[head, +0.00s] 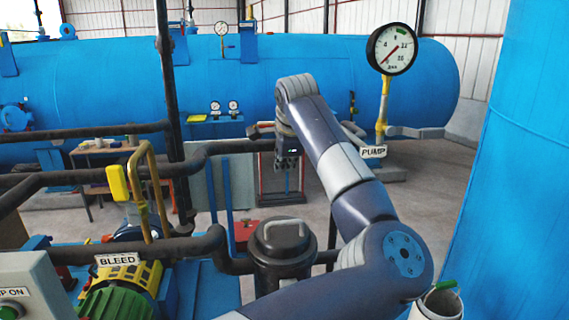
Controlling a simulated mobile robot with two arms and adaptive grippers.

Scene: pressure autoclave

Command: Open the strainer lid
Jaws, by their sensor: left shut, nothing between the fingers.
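The strainer (268,272) is a dark cylindrical pot in the lower middle of the head view, joined to dark pipe. Its round dark lid (262,238) sits flat on top and looks closed, with a grey bar handle (284,223) across it. My left gripper (289,167) hangs above the lid in the picture, pointing down, shut and empty. It is apart from the handle; how far above or behind it is, I cannot tell. My right gripper is not in view.
Dark pipes (120,246) run left of the strainer, with a BLEED sign (117,259) and a yellow lever (118,183). A blue wall-like surface (520,190) fills the right. A large blue tank (320,75) lies behind.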

